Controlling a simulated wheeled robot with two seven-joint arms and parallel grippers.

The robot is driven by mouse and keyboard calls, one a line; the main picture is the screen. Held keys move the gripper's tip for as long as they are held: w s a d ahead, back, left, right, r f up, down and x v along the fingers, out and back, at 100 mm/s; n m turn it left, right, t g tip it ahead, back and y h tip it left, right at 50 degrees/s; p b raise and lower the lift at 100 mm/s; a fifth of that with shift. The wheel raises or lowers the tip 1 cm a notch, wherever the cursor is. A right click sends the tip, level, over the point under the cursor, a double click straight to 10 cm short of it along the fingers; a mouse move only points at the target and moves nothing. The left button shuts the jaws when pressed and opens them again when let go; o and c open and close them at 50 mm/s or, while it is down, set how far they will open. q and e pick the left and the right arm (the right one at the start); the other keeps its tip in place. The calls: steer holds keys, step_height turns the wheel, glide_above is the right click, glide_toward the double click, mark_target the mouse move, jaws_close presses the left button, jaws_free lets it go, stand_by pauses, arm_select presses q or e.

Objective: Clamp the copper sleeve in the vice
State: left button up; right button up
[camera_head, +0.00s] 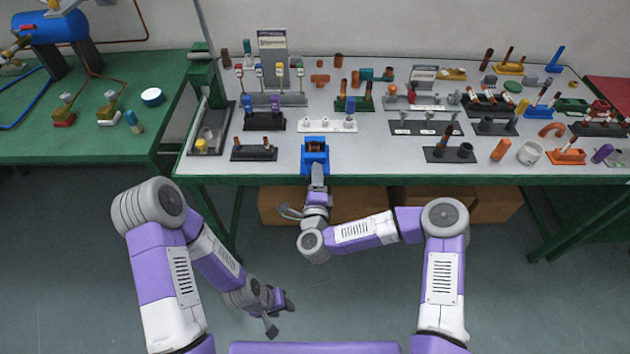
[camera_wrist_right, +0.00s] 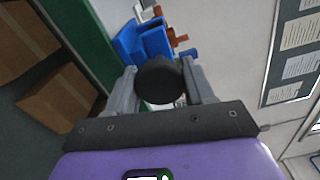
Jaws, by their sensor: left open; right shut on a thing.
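The blue vice (camera_head: 316,166) stands at the front edge of the grey table, and it also shows in the wrist view (camera_wrist_right: 140,42). The copper sleeve (camera_head: 316,147) shows as a brown piece between the jaws; I cannot tell whether both jaws touch it. A brown part shows behind the vice in the wrist view. My right gripper (camera_head: 318,182) is at the front of the vice. Its fingers are shut on a round black knob (camera_wrist_right: 159,79). My left gripper (camera_head: 277,314) is open and empty, low over the floor, away from the table.
A black holder (camera_head: 254,153) stands left of the vice, and a white holder (camera_head: 325,126) is behind it. Another black holder (camera_head: 449,155) is to the right. The table front beside the vice is clear. Cardboard boxes (camera_head: 360,203) lie under the table.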

steer(key=m+b, duration=0.1)
steer(key=m, duration=0.4)
stand_by(0.5)
steer(key=o, duration=1)
steer(key=s, duration=0.7)
steer(key=shift+s+p, duration=0.3)
steer(key=shift+p, duration=0.15)
